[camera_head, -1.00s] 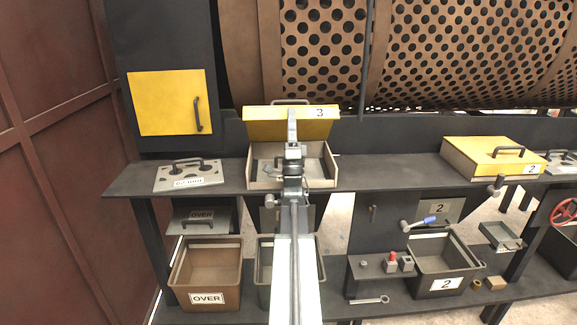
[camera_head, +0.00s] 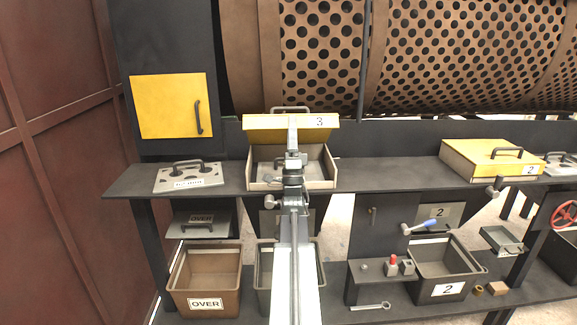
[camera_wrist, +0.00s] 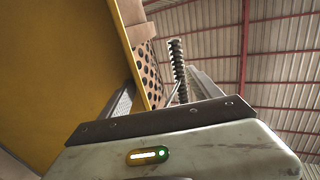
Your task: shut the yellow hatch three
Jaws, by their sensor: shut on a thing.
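The yellow hatch three (camera_head: 262,135) stands open above its grey box (camera_head: 318,176), its lid tilted up at the rear and its pale lip marked 3. The dark handle (camera_head: 275,109) shows above the lip. My gripper (camera_head: 292,122) reaches over the open box to the upper edge of the lid and is shut on the hatch. The arm hides the exact grip point and part of the box.
The perforated drum (camera_head: 325,50) is close behind the hatch. A grey plate with a handle (camera_head: 190,180) lies left on the bench, and the shut yellow hatch two (camera_head: 475,156) is at right. Bins stand below.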

